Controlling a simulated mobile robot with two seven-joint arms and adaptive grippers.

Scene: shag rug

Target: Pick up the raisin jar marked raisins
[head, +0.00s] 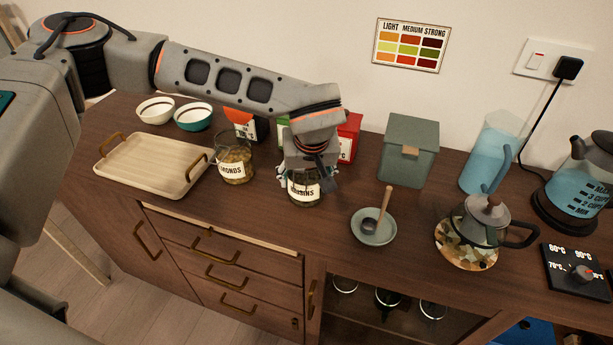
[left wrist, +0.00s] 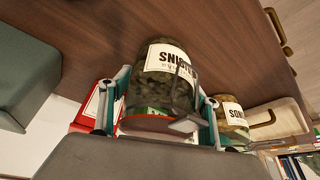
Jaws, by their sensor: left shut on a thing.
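The raisin jar (head: 303,190) is a clear jar of dark contents with a white label, of which only the end of the word shows in the head view. It stands upright on the wooden counter between the almond jar and the saucer. My left gripper (head: 304,172) comes down over it from above and is shut on it. My right gripper is not in view.
An almond jar (head: 235,165) stands close on the left, beside a wooden tray (head: 152,168). Red (head: 349,137) and orange-black boxes stand behind. A saucer (head: 373,227) with a scoop, a grey-green canister (head: 409,150) and a teapot (head: 484,222) are on the right.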

